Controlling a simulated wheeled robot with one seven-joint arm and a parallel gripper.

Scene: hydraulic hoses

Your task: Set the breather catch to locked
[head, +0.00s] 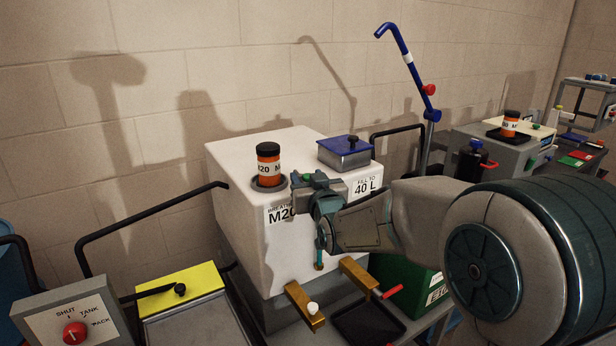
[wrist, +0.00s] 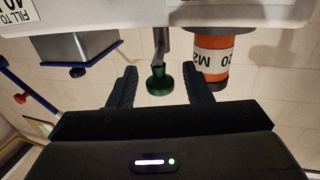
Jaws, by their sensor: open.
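The orange breather (head: 268,165), with a black cap and a white M20 band, stands in a dark ring on top of the white tank (head: 237,215). It also shows upside down in the wrist view (wrist: 212,62). A green knob (wrist: 160,82) on a grey stem lies beside the breather; it looks like the catch's handle, but I cannot read its setting. In the head view the green knob (head: 307,177) shows just at my gripper (head: 305,190). My gripper is open, with a finger on either side of the knob in the wrist view (wrist: 159,72). Contact is not visible.
A blue-lidded box (head: 345,152) sits on the tank right of my gripper. Brass brackets (head: 305,306) project below the tank front. A yellow-lidded tray (head: 180,285) and a red selector knob (head: 75,333) are at the left. A blue pipe (head: 405,65) rises behind.

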